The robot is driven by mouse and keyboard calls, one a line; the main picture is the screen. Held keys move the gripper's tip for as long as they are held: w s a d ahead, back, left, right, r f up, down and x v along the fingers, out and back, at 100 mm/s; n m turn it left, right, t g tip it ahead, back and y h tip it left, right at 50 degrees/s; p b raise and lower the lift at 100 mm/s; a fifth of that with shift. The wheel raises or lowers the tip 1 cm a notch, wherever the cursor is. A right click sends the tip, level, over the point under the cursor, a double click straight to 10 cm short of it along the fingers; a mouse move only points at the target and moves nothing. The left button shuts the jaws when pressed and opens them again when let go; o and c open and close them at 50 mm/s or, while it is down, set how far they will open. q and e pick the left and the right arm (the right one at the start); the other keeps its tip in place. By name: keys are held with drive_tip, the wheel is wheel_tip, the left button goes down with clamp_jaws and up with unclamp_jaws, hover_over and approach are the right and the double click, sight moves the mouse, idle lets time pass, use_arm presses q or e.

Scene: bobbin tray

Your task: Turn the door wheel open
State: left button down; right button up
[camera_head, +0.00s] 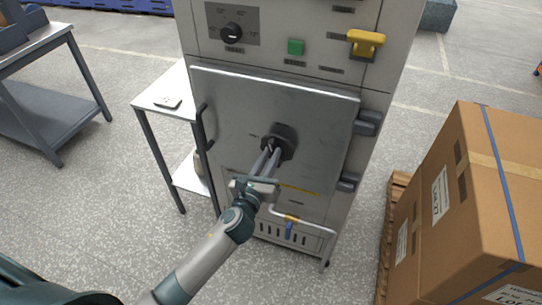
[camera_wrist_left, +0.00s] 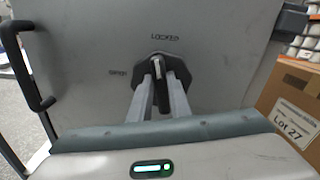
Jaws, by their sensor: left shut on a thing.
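The door wheel (camera_head: 283,138) is a dark hub in the middle of the grey cabinet door (camera_head: 232,105). In the left wrist view the wheel (camera_wrist_left: 145,76) has a black handle bar (camera_wrist_left: 162,98) that points downward. The label LOCKED stands above the hub and OPEN to its left. My left gripper (camera_head: 268,152) reaches up to the wheel; in the left wrist view its fingers (camera_wrist_left: 161,88) are shut on the handle bar, one on each side. The door looks flush with the cabinet. My right gripper is not in view.
A vertical door handle (camera_head: 206,130) is at the door's left edge, hinges (camera_head: 368,122) at its right. A side table (camera_head: 160,92) stands left of the cabinet. Cardboard boxes (camera_head: 462,190) on a pallet stand right. A bent pipe (camera_head: 310,226) runs below the door.

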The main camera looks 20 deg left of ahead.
use_arm(q)
drive_tip(key=n, duration=0.4)
drive_tip(key=shift+a+f, duration=0.15)
drive_tip(key=shift+a, duration=0.15)
drive_tip(key=shift+a+f+n, duration=0.1)
drive_tip(key=shift+f+n, duration=0.1)
drive_tip(key=shift+n, duration=1.65)
drive_tip(key=shift+a+f+n, duration=0.1)
drive_tip(key=shift+f+n, duration=0.1)
drive_tip(key=shift+n, duration=1.7)
drive_tip(key=shift+a+f+n, duration=0.1)
drive_tip(key=shift+f+n, duration=0.1)
drive_tip(key=shift+n, duration=1.65)
drive_tip(key=c, duration=1.6)
unclamp_jaws()
drive_tip(key=shift+c, duration=0.2)
drive_tip(key=shift+s, duration=0.1)
